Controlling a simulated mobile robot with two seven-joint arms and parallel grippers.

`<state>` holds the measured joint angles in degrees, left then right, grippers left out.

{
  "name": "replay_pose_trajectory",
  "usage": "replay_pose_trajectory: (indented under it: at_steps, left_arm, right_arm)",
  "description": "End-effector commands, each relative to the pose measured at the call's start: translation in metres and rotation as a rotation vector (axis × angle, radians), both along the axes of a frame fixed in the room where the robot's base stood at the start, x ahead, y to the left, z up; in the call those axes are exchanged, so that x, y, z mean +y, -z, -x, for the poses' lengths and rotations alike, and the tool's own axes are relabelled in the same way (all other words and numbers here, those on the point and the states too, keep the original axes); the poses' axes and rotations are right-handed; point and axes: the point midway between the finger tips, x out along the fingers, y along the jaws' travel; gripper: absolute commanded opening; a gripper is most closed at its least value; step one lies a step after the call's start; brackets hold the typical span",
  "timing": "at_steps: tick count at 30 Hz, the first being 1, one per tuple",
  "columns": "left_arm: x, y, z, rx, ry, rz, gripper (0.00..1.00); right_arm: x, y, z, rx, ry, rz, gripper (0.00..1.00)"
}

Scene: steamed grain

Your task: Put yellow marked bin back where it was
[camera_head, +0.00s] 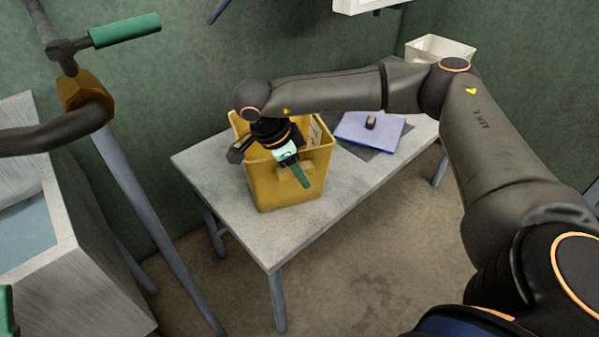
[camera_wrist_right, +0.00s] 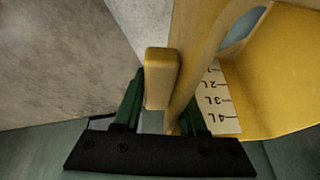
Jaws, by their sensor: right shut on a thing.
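The yellow bin (camera_head: 262,192) stands upright on the left end of the grey table (camera_head: 285,242). A white label with litre marks lies on its inner wall. My right gripper (camera_head: 297,177) reaches over the bin from above and is shut on its near wall at the handle block. In the right wrist view, one green finger is outside the yellow bin (camera_wrist_right: 270,85) beside the block and the other is inside; my right gripper (camera_wrist_right: 160,108) straddles the wall. My left gripper does not show clearly.
A blue-purple flat thing (camera_head: 372,140) with a small dark object (camera_head: 371,123) lies right of the bin. A white box (camera_head: 440,47) stands at the far right end. A green-handled lever (camera_head: 125,30) and a white-walled basin (camera_head: 50,260) are at the left.

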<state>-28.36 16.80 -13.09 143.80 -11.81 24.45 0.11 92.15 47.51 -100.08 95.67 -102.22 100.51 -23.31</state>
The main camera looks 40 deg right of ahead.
Motion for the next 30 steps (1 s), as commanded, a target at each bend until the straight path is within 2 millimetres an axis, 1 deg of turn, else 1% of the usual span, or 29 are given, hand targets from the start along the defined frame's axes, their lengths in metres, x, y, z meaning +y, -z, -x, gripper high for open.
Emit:
replay_pose_trajectory:
  at_steps: [3,6,7,14,15,23,26,30]
  left_arm:
    - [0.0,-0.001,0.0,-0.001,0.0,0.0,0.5]
    - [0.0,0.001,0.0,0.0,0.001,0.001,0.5]
    - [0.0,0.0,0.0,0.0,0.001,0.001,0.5]
    - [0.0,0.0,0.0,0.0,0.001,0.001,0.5]
    - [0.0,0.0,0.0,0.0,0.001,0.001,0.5]
    - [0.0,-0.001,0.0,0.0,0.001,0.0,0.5]
    - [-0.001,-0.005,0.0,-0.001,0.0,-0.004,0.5]
    - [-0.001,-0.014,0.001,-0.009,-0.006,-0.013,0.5]
  right_arm:
    - [0.0,-0.002,-0.001,-0.003,0.0,0.0,0.0]
    - [0.0,0.001,-0.001,-0.002,0.0,0.0,0.0]
    - [0.0,0.002,0.0,0.0,0.0,0.0,0.43]
    - [0.0,0.001,0.0,0.001,0.0,0.0,0.69]
    - [0.0,0.001,0.0,0.001,-0.001,0.0,0.71]
    - [0.0,-0.002,0.0,0.0,0.0,0.0,0.71]
    - [0.003,-0.01,-0.001,0.0,-0.001,-0.001,0.71]
    - [0.013,-0.035,-0.002,-0.001,-0.003,0.0,0.71]
